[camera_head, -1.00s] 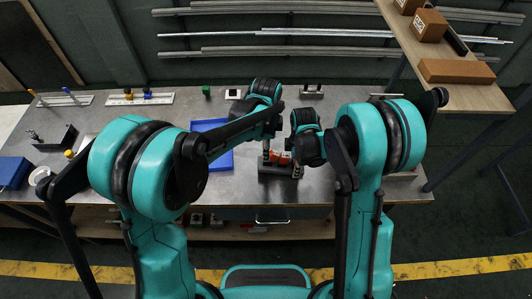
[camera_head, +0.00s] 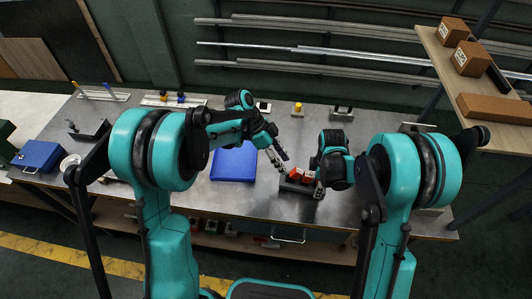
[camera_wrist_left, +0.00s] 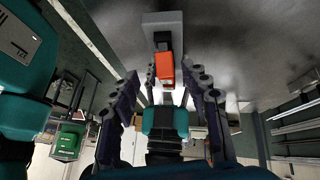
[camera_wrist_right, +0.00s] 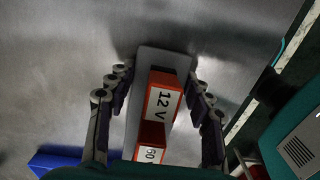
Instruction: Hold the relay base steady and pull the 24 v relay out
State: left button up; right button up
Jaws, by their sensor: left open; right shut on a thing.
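The grey relay base (camera_head: 294,188) stands on the bench and carries red-orange relays (camera_head: 306,177). In the right wrist view the base (camera_wrist_right: 150,60) lies between the fingers of my right gripper (camera_wrist_right: 157,82), which is shut on it. One relay there reads 12 V (camera_wrist_right: 163,103); the nearer relay (camera_wrist_right: 150,142) is partly cut off and its label is not clear. My left gripper (camera_head: 279,157) is open at the left of the relays. In the left wrist view an orange relay (camera_wrist_left: 164,72) shows between its spread fingers, apart from them. I cannot read a 24 V label.
A blue tray (camera_head: 234,165) lies left of the base. A yellow-topped part (camera_head: 297,109) and small fixtures stand along the back of the bench. A blue box (camera_head: 38,156) is at the far left. A shelf with brown boxes (camera_head: 497,107) is at the right.

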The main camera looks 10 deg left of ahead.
aim_at(295, 170)
pick_arm(q)
jog(key=a+t+h, duration=0.2)
jog(key=a+h, duration=0.4)
jog(key=h, duration=0.1)
jog(key=x, duration=1.1)
jog(key=shift+s+d, duration=0.2)
jog(key=shift+d, duration=0.15)
grip_shut()
